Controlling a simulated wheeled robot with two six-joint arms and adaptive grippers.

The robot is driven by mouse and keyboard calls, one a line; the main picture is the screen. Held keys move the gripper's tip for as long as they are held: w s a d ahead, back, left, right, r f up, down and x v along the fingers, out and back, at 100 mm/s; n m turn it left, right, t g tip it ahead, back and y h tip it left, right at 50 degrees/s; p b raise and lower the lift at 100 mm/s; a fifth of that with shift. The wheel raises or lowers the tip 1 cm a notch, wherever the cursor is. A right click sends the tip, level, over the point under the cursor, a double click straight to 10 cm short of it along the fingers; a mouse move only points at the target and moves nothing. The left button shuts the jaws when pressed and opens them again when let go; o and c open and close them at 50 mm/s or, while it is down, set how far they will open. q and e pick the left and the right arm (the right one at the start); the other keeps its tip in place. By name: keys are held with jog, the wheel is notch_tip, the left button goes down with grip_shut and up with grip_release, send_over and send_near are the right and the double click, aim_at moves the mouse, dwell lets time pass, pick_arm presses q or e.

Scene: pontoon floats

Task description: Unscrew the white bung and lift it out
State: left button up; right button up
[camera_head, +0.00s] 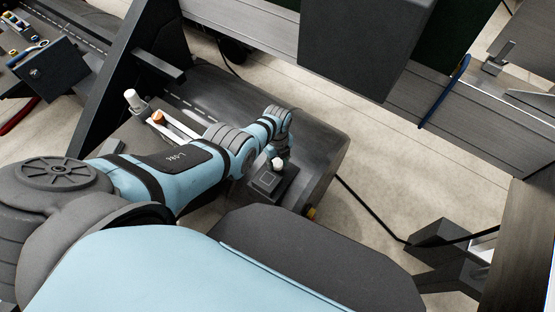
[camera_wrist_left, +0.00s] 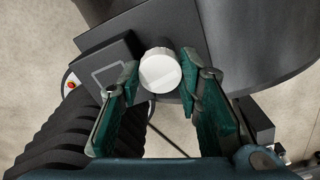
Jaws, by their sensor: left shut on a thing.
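The white bung (camera_head: 278,164) is a small pale round piece beside a dark square block (camera_head: 266,182) on the dark float. In the left wrist view the bung (camera_wrist_left: 160,70) shows its round white top with a faint line across it. My left gripper (camera_head: 279,155) comes over it from above. In the wrist view its green-padded fingers (camera_wrist_left: 160,80) are at both sides of the bung, shut on it. My right gripper is not in view.
A white cylinder (camera_head: 136,102) and an orange-topped piece (camera_head: 158,118) stand on the dark surface behind my left arm. A big dark box (camera_head: 360,45) is at the top. A black cable (camera_head: 365,207) crosses the pale floor on the right. A red button (camera_wrist_left: 71,84) shows beside the block.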

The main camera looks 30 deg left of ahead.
pick_arm(q)
jog(key=n, duration=1)
jog(key=shift+n, duration=0.3)
jog(key=n, duration=0.3)
jog(key=shift+r+n, duration=0.1)
jog(key=shift+n, duration=0.3)
jog(key=n, duration=0.7)
jog(key=shift+n, duration=0.3)
jog(key=n, duration=0.6)
jog(key=shift+n, duration=0.4)
jog(key=o, duration=1)
